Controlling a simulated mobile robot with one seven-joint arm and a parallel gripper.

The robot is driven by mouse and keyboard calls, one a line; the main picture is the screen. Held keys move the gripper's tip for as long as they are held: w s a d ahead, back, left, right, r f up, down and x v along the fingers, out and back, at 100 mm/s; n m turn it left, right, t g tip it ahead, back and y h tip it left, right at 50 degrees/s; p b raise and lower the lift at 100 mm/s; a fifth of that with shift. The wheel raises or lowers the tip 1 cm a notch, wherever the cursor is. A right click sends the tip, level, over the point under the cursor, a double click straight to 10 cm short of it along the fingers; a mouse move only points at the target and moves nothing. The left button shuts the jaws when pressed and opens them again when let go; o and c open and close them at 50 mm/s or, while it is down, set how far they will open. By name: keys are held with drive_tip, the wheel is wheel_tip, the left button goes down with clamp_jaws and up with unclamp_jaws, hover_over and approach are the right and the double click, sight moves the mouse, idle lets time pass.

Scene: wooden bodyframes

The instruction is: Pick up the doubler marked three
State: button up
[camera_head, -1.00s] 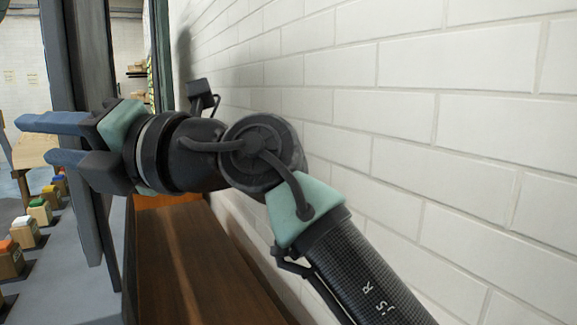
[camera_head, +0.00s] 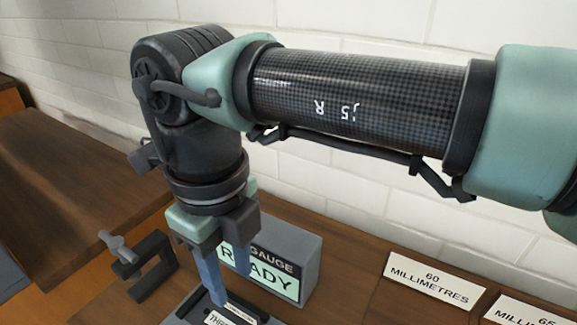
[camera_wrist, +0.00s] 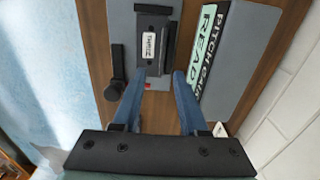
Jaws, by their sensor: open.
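A grey pitch gauge (camera_head: 308,262) with a "READY" display stands close beside my fingers. A dark clamp (camera_head: 155,275) stands on the other side. A white brick wall (camera_head: 330,190) runs behind the bench.

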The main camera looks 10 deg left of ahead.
sight(242, 307)
drive_tip(key=f, duration=0.2)
drive_tip(key=f+b, duration=0.1)
drive_tip(key=f, duration=0.1)
drive_tip(key=f+b, duration=0.1)
drive_tip(key=f, duration=0.2)
drive_tip(key=shift+w+d, duration=0.1)
drive_tip(key=shift+d, duration=0.15)
drive_tip(key=shift+r, duration=0.1)
clamp_jaws()
idle(1.0)
